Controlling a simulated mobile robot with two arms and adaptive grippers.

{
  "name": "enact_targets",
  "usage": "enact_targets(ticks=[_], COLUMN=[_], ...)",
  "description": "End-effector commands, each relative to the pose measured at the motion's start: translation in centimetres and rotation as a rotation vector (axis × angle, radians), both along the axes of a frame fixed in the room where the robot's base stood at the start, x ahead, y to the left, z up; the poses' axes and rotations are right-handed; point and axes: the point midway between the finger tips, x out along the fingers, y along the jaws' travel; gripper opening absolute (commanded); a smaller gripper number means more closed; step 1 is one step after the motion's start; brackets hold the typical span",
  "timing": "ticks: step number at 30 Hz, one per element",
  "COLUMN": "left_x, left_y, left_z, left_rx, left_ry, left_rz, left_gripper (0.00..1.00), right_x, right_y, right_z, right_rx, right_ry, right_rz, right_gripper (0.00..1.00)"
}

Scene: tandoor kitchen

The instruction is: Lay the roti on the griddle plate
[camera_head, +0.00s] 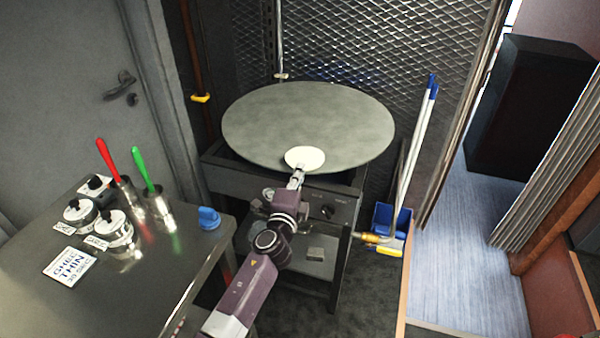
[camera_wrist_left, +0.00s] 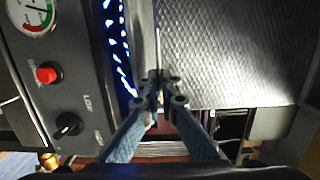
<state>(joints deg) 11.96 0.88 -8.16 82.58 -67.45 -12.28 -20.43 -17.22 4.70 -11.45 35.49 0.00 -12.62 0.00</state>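The roti (camera_head: 305,157) is a pale, flat disc over the near edge of the large round grey griddle plate (camera_head: 310,110). My left gripper (camera_head: 298,174) is at the roti's near edge. In the left wrist view my left gripper (camera_wrist_left: 158,88) has its fingertips together on the roti (camera_wrist_left: 157,48), which shows edge-on as a thin pale line. Whether the roti touches the plate is hard to tell. My right gripper is not in view.
Blue flames (camera_wrist_left: 120,45) burn beside the control panel in the left wrist view. A steel table (camera_head: 150,285) at left holds jars, a red-handled and a green-handled tool in metal cups, and a blue object (camera_head: 209,218). White poles stand in a blue holder at right.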

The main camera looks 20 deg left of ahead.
Motion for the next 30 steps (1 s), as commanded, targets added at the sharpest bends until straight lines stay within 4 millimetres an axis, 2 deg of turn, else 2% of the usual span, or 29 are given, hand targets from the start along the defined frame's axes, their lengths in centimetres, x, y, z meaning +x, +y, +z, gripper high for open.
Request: enact_targets(ticks=[8, 18, 30], left_x=[-0.6, -5.5, -11.1], left_y=[0.0, -0.3, -0.7], left_z=[0.1, 1.9, 3.9], left_rx=[0.0, 0.0, 0.0], left_ry=[0.002, 0.002, 0.002], left_rz=[0.0, 0.0, 0.0], left_gripper=[0.0, 0.0, 0.0], right_x=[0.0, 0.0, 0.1], right_y=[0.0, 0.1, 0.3], right_z=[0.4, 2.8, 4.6], right_rx=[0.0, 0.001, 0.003], right_ry=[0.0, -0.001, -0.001], right_rz=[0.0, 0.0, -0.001], right_gripper=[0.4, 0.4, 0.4])
